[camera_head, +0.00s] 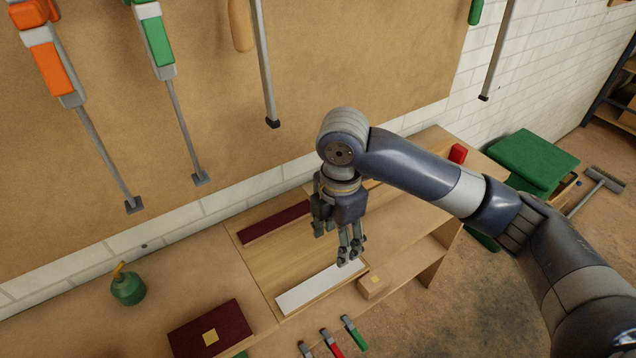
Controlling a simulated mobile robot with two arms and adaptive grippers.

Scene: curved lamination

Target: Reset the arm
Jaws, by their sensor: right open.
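My right arm reaches in from the right across the workbench. Its gripper (350,254) points down and is open, with its fingertips over or close beside the far end of a white strip (315,290). I cannot tell whether the fingers touch the strip. Nothing shows between the fingers. My left gripper is not in view.
A dark red strip (274,223), a wooden block (373,285), a dark red board (211,331) and a green oil can (127,287) lie on the bench. Several small clamps (331,342) sit at the front edge. Long clamps (157,43) hang on the back board. A green box (530,160) stands right.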

